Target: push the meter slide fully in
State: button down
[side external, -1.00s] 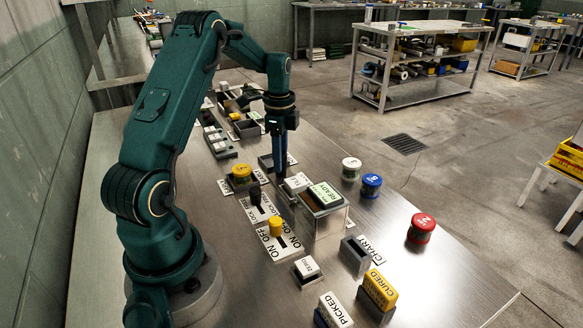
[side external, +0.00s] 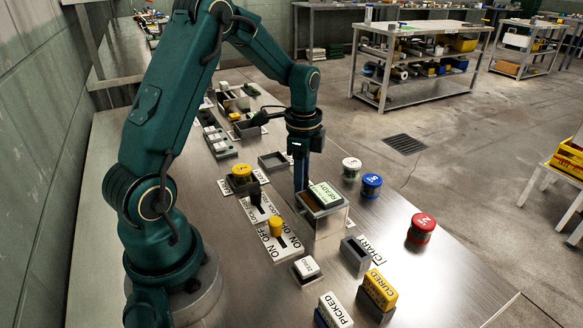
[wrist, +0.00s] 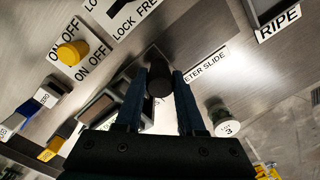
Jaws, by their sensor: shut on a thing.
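My gripper (wrist: 162,76) has its two blue fingers on either side of a dark round knob (wrist: 159,81) in the wrist view. The knob stands beside a label reading "...ETER SLIDE" (wrist: 206,66), so it appears to be the meter slide's handle. In the side view my gripper (side external: 300,187) points down, just behind the metal box (side external: 322,226) with the green-white READY display (side external: 325,194). The fingertips and the knob are hidden there by the box. How far in the slide sits cannot be told.
A lock lever (side external: 256,192) and a yellow ON/OFF knob (side external: 276,227) stand left of the box. White (side external: 352,166), blue (side external: 371,182) and red (side external: 422,225) capped jars stand right. An empty grey tray (side external: 273,161) lies behind my gripper. The table at right is mostly clear.

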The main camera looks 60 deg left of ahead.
jog(key=c, duration=0.5)
grip_release()
jog(key=shift+d, duration=0.3)
jog(key=shift+r, duration=2.6)
